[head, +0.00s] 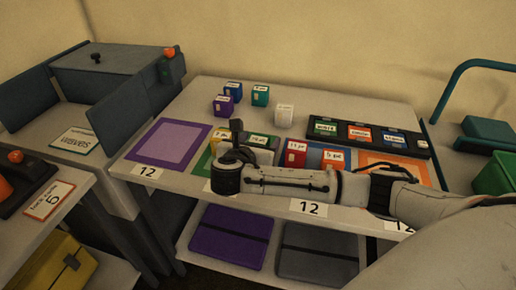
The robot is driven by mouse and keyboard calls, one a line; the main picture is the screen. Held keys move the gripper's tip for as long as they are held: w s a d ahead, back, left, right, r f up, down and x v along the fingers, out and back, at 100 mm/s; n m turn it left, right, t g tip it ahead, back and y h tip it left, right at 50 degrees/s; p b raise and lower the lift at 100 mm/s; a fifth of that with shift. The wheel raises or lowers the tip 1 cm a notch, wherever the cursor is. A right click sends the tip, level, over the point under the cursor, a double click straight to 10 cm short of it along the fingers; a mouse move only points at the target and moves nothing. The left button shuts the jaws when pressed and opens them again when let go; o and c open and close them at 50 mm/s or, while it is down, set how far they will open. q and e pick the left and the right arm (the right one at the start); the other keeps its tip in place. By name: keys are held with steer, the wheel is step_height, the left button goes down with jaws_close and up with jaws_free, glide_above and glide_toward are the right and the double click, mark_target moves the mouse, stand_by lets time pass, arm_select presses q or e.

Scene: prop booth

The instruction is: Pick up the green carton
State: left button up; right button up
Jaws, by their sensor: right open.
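A teal-green carton (260,95) stands at the table's back, clear of the arm. My right gripper (237,134) is at the end of the arm reaching in from the right, over the front middle of the table. My left gripper is not in view.
Blue (233,91), purple (223,105), white (284,114) and red cartons (296,153) stand around. A purple mat (191,131) lies left, and a black tray (420,150) right. A grey machine (118,62) stands left. The table's back right is clear.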

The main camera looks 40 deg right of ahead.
mark_target(262, 137)
steer(key=x, duration=0.4)
steer(key=shift+a, duration=0.15)
steer(key=c, duration=1.2)
